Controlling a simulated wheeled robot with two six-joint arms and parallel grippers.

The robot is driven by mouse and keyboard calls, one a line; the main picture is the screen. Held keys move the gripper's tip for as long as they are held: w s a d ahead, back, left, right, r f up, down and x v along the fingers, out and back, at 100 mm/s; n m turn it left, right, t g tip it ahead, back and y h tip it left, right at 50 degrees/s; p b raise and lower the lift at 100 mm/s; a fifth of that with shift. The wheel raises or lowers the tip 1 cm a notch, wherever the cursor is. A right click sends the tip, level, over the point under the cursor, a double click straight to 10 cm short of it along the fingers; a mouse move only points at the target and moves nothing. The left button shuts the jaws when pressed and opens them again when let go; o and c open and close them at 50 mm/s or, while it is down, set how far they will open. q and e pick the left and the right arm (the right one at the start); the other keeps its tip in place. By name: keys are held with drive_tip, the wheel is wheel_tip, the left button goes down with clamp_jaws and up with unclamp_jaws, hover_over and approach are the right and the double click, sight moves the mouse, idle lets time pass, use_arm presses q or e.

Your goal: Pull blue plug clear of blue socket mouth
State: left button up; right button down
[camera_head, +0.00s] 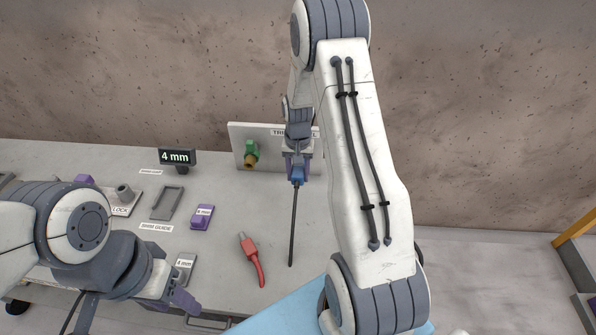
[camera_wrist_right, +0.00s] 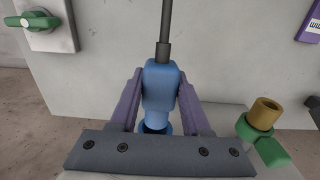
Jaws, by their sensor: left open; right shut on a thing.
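The blue plug (camera_head: 297,175) is in front of the white panel at the back of the slab, with a dark cable (camera_head: 293,230) trailing toward the front. My right gripper (camera_head: 297,160) is shut on it. In the right wrist view the blue plug (camera_wrist_right: 160,85) sits between the purple fingers of my right gripper (camera_wrist_right: 158,98). A rounder blue part (camera_wrist_right: 156,123) shows just beyond the plug; I cannot tell whether it is the socket or the plug's nose. The socket mouth is not clearly visible. My left gripper (camera_head: 172,300) is open and empty near the slab's front edge.
A green fitting with a brass end (camera_head: 251,154) is on the white panel (camera_head: 240,132), left of the plug. Bare slab lies around the cable.

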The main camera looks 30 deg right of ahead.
sight(297, 182)
drive_tip(key=shift+r, duration=0.1)
drive_tip(key=shift+s+a+r+p, duration=0.3)
drive_tip(key=shift+s+r+p, duration=0.05)
drive_tip(key=shift+r+p, duration=0.15)
drive_tip(key=shift+s+a+r+p, duration=0.3)
drive_tip(key=shift+s+r+p, duration=0.05)
drive_tip(key=shift+s+r, duration=0.15)
drive_tip(key=shift+s+a+r+p, duration=0.3)
drive_tip(key=shift+s+r, duration=0.05)
drive_tip(key=shift+r, duration=0.1)
drive_tip(key=shift+a+f, duration=0.1)
